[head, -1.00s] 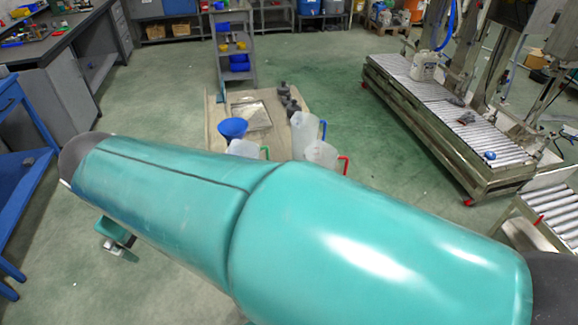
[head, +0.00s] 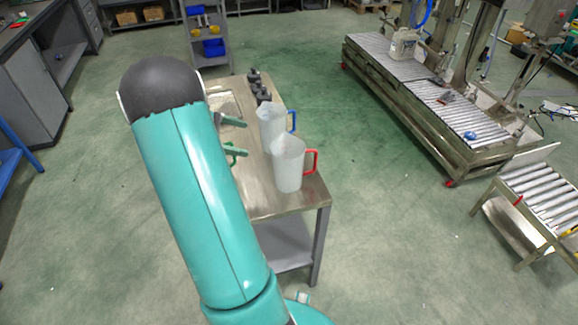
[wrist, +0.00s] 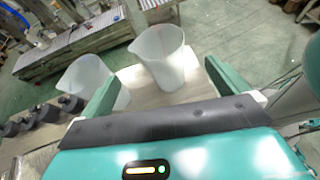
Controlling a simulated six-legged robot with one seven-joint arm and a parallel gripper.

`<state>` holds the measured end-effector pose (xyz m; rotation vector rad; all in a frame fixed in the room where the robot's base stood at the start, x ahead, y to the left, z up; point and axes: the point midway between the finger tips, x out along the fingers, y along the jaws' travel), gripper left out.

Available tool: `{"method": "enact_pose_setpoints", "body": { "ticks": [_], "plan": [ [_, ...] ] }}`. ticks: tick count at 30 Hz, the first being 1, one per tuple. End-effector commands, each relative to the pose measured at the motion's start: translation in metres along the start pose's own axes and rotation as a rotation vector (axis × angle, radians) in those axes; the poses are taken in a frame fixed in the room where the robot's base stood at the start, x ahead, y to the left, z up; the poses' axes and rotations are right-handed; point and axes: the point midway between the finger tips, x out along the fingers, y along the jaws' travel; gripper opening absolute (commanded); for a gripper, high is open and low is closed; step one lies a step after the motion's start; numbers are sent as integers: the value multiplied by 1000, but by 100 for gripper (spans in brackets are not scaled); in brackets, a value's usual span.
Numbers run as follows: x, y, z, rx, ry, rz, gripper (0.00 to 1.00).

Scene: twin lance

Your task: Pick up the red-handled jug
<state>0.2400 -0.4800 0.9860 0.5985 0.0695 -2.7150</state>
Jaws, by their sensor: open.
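The red-handled jug (head: 289,168) is a translucent white jug standing upright near the table's front right corner in the head view, its red handle facing right. A similar blue-handled jug (head: 270,128) stands just behind it. My gripper (head: 244,137) is open and empty, left of the two jugs and pointing toward them. In the wrist view, my gripper (wrist: 161,74) has its fingers spread, with one jug (wrist: 161,50) ahead in the gap; by its place it appears to be the red-handled one. The other jug (wrist: 86,78) is by the left finger. No handles show clearly there.
A roller conveyor (head: 440,105) is at the right. Floor between it and the table is clear.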

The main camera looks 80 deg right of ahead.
Motion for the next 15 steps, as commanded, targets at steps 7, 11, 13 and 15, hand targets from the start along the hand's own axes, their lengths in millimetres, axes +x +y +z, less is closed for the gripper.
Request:
{"method": "enact_pose_setpoints", "body": {
  "ticks": [7, 11, 13, 15],
  "plan": [
    [32, 9, -1, -27, -40, -20, 100],
    [57, 9, 0, -27, -38, -19, 100],
    [71, 9, 0, -27, -37, -19, 100],
    [84, 9, 1, -27, -38, -18, 100]
  ]
}}
